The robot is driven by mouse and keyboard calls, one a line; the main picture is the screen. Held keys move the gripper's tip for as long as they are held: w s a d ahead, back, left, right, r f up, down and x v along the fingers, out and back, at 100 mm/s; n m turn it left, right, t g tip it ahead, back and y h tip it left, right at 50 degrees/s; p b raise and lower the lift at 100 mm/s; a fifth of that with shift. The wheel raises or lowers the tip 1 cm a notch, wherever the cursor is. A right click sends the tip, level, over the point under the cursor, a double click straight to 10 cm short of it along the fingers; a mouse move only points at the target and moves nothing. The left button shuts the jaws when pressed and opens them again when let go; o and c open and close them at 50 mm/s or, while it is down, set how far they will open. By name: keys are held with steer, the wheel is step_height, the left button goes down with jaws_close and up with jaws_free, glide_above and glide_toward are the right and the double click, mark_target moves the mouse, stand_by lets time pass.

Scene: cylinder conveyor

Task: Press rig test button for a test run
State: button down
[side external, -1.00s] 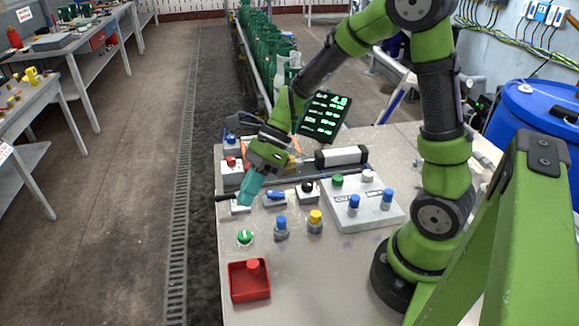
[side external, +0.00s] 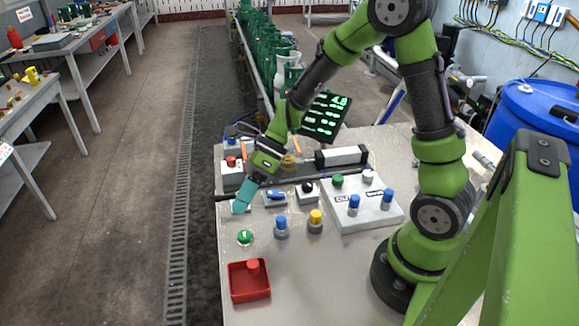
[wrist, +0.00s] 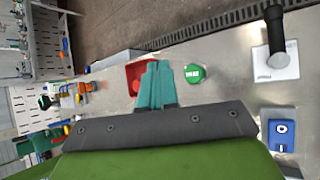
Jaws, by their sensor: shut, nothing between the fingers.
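A round green button (side external: 244,237) with a pale label sits on the table; it also shows in the wrist view (wrist: 193,73), its lettering too small to read for sure. A grey box (side external: 372,217) carries a green button (side external: 337,181), a white button (side external: 368,176) and two blue knobs (side external: 354,203). I cannot tell which button is the rig test button. My gripper (side external: 237,207) has teal fingers, shut and empty, pointing down beside the black-handled lever, beyond the round green button. In the wrist view the fingers (wrist: 156,86) overlap the red tray; contact with the lever plate is unclear.
A black lever (side external: 222,197), a blue switch (side external: 276,195), a blue knob (side external: 281,227) and a yellow knob (side external: 315,221) stand nearby. A red tray (side external: 249,293) holds a red knob. A lit display (side external: 324,117) stands behind.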

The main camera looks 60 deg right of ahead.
mark_target(247, 231)
steer(key=shift+f, duration=2.8)
steer(key=shift+f, duration=0.15)
steer(key=shift+f, duration=0.25)
steer(key=shift+f, duration=0.45)
stand_by(0.4)
steer(key=shift+r, duration=3.4)
